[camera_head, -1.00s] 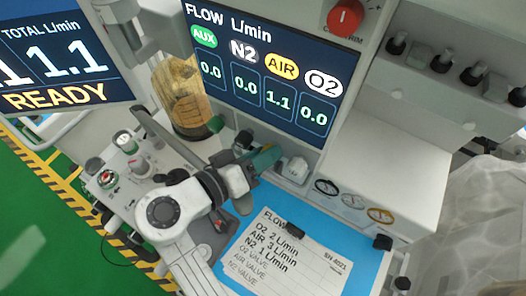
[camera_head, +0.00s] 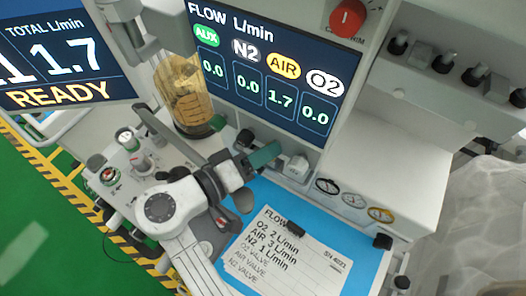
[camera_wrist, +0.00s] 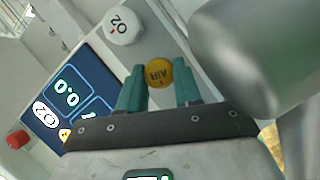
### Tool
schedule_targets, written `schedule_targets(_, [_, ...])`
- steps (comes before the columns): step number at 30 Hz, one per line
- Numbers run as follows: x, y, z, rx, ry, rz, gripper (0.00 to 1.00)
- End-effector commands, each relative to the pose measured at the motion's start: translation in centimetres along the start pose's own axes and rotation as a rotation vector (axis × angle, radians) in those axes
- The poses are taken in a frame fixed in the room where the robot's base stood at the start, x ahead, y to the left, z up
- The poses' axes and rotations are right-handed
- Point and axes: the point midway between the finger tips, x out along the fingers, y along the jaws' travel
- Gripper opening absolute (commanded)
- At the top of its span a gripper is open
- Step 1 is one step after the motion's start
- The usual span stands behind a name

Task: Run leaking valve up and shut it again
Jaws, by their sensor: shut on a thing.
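In the wrist view, the yellow AIR knob (camera_wrist: 157,72) sits between the two teal fingertips of my gripper (camera_wrist: 160,88), which is shut on it. In the head view my gripper (camera_head: 262,156) is at the panel below the flow display and hides the AIR knob. The flow display (camera_head: 273,75) reads AUX 0.0, N2 0.0, AIR 1.7 and O2 0.0. The white O2 knob (camera_wrist: 124,26) is apart from my fingers.
A card (camera_head: 292,252) on a blue surface lists O2 2, AIR 3 and N2 1 L/min, with fainter valve lines below. The total-flow screen (camera_head: 68,52) shows READY. Small gauges (camera_head: 354,200) lie to the right; a glass canister (camera_head: 188,95) stands left of my gripper.

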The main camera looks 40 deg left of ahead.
Motion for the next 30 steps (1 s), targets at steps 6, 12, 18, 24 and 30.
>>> schedule_targets(6, [-0.1,0.0,-0.1,0.0,0.003,-0.001,0.44])
schedule_targets(12, [-0.1,0.0,0.0,0.001,0.002,-0.001,0.44])
schedule_targets(18, [-1.8,-0.2,-0.1,0.001,0.006,-0.002,0.44])
schedule_targets(24, [-5.7,-0.3,0.0,0.003,0.008,-0.003,0.44])
schedule_targets(30, [-9.1,-0.2,-0.1,0.001,0.007,-0.003,0.44])
